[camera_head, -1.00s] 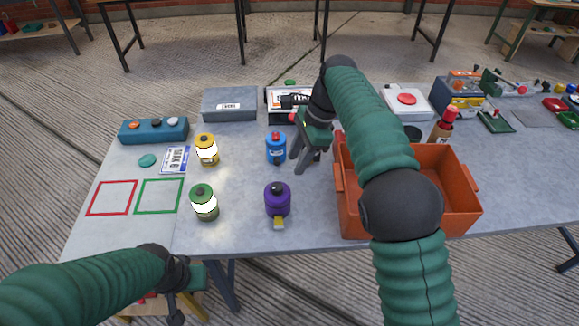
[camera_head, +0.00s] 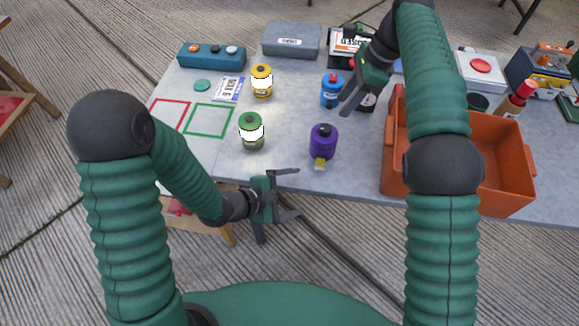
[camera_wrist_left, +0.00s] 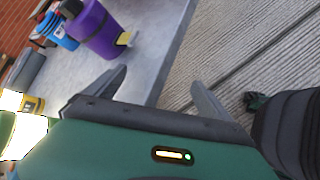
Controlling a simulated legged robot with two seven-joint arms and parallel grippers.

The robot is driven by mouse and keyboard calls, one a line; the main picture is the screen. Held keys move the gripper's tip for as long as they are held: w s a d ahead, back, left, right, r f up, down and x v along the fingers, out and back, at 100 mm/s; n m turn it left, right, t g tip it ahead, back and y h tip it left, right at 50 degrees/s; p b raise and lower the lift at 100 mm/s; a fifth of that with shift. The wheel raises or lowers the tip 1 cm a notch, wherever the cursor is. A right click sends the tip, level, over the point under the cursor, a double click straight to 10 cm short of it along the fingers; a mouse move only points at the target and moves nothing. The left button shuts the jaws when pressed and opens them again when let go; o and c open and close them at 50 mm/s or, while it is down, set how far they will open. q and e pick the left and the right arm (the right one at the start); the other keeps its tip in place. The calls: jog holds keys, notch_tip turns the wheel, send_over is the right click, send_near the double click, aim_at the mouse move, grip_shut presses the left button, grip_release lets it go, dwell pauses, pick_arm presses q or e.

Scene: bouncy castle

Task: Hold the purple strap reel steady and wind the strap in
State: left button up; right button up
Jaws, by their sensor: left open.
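The purple strap reel (camera_head: 323,141) stands upright near the table's front edge, with a black knob on top and a yellow strap end (camera_head: 320,164) towards the front. It also shows in the left wrist view (camera_wrist_left: 95,32), with the yellow end (camera_wrist_left: 124,39) on its right. My left gripper (camera_head: 297,193) is open and empty, in front of the table edge, left of and nearer than the purple reel, not touching it. My right gripper (camera_head: 357,98) is beside the blue reel (camera_head: 331,90); its fingers overlap from here and their gap is unclear.
A green reel (camera_head: 251,131) and a yellow reel (camera_head: 262,82) stand to the left. An orange crate (camera_head: 393,160) is right of the purple reel. Red and green outlined squares mark the left of the table. A grey box (camera_head: 291,40) is at the back.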

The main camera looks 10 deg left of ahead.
aim_at(332, 132)
pick_arm(q)
jog(key=n+t, duration=0.1)
jog(key=n, duration=0.1)
jog(key=w+d+n+t+h, duration=0.1)
jog(key=n, duration=0.1)
jog(key=d+r+n+h, duration=0.1)
jog(key=n, duration=0.1)
jog(key=shift+w+t, duration=0.25)
jog(key=shift+t, duration=0.15)
jog(key=a+r+n+t, duration=0.1)
jog(key=w+a+r+n+t, duration=0.1)
jog(key=n+t, duration=0.1)
jog(key=w+a+r+n+t, duration=0.1)
jog(key=n, duration=0.1)
jog(key=shift+w+a+r, duration=0.2)
jog(key=shift+w+r, duration=0.05)
jog(key=shift+r, duration=0.15)
jog(key=shift+w+a+r+t, duration=0.15)
jog(key=shift+w+t, duration=0.05)
jog(key=shift+t, duration=0.1)
jog(key=x, duration=1.6)
jog(key=shift+d, duration=0.3)
jog(key=shift+w+d, duration=0.2)
jog(key=shift+d, duration=0.05)
jog(key=shift+c, duration=0.4)
jog(key=c, duration=1.9)
